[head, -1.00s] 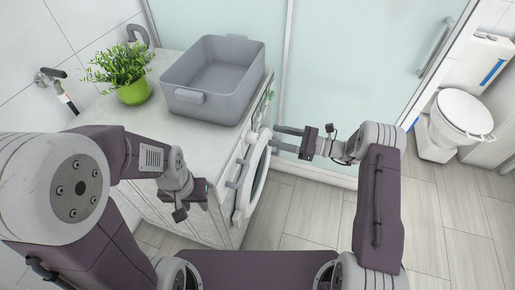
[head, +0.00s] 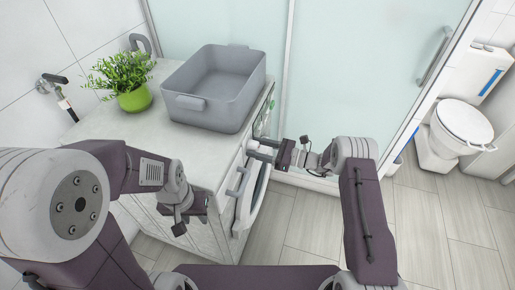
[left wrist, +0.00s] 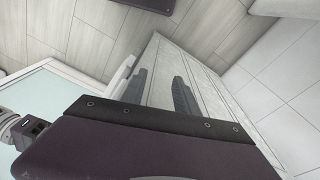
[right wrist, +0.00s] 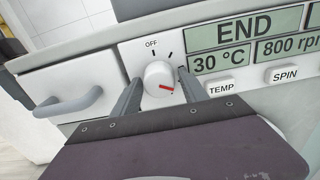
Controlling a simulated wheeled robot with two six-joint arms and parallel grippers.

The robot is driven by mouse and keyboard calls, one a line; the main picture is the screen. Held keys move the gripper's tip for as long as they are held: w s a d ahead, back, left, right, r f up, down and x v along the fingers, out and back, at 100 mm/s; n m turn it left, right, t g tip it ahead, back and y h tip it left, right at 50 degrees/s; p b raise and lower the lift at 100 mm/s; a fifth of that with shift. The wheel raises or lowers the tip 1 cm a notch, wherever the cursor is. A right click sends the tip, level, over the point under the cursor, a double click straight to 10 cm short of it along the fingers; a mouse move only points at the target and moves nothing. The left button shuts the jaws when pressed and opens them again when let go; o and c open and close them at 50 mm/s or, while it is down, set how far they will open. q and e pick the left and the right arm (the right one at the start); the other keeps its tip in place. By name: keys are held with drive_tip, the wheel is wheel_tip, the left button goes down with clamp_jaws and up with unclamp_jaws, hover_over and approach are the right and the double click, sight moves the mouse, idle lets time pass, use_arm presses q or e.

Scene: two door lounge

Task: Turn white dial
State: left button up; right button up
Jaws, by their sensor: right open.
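In the head view my right gripper (head: 262,149) reaches the panel, and the dial is hard to make out there. My left gripper (left wrist: 167,94) is open and empty, its fingers apart in front of the pale cabinet front.
A drawer with a grey handle (right wrist: 72,103) is left of the dial. A display (right wrist: 240,35) and TEMP button (right wrist: 220,86) are to its right. A grey basin (head: 218,88) and potted plant (head: 128,82) stand on the countertop (head: 150,125).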

drive_tip(key=c, duration=1.1)
drive_tip(key=shift+f+n, duration=0.1)
drive_tip(key=shift+n, duration=0.2)
drive_tip(key=n+b, duration=0.3)
drive_tip(key=n, duration=0.2)
drive_tip(key=shift+f, duration=0.1)
drive_tip(key=n+b, duration=0.4)
drive_tip(key=n, duration=0.1)
drive_tip(key=n+b, duration=1.2)
drive_tip(key=b, duration=0.6)
drive_tip(key=shift+r+n+b, duration=0.3)
drive_tip(key=shift+n+b, duration=0.5)
drive_tip(key=shift+b, duration=0.2)
